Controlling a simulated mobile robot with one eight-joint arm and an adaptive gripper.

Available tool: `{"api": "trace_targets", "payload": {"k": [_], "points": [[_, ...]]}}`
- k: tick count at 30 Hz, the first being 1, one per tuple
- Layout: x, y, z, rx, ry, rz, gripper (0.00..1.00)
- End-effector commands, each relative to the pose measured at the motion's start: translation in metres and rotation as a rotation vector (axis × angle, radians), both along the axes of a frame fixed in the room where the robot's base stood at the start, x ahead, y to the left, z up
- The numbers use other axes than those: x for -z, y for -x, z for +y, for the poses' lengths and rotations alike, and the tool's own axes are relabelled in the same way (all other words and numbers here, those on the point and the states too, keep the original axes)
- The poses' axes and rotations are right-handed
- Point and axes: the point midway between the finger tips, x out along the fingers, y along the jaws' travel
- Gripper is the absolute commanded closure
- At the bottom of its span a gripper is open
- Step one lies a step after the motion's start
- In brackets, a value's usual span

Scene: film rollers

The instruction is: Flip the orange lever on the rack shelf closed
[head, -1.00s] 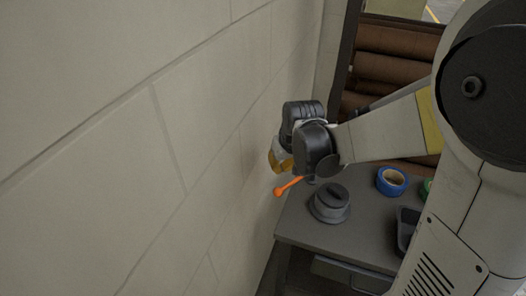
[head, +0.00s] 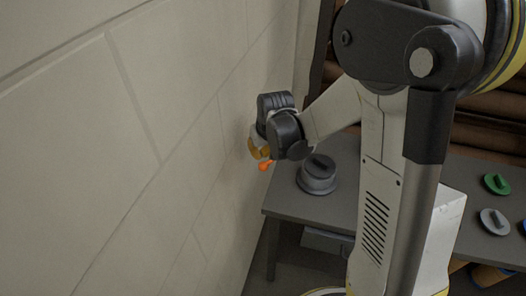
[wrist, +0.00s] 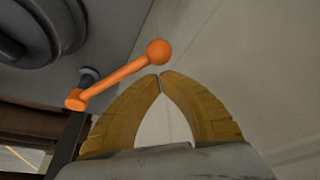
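The orange lever (wrist: 118,76) shows in the wrist view as a rod with a ball at its upper right end and a pivot on a dark post at its lower left. My gripper (wrist: 161,74) has its two tan fingers curved together, tips meeting, with nothing between them. The tips are just below the lever's ball; I cannot tell if they touch it. In the head view only a short orange piece of the lever (head: 265,165) shows beneath my gripper (head: 257,153), near the wall. The rest of the lever is hidden there.
A grey round knobbed piece (head: 317,175) stands on the grey table (head: 285,200) close to my gripper. A pale block wall (head: 150,150) rises close on the left. A green disc (head: 496,184) and a grey disc (head: 494,222) lie farther right. Brown rolls lie behind.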

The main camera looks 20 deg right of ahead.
Motion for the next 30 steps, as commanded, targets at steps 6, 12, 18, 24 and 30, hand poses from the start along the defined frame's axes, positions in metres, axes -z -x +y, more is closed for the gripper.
{"api": "trace_targets", "payload": {"k": [6,12,18,24,30], "points": [[0.009,-0.003,0.000,0.000,0.000,0.000,1.00],[0.009,-0.003,0.000,0.000,0.000,0.000,1.00],[0.009,-0.001,0.000,-0.009,-0.001,0.000,1.00],[0.009,0.005,-0.003,-0.052,0.000,0.000,1.00],[0.009,0.010,-0.003,-0.081,-0.001,0.000,1.00]]}}
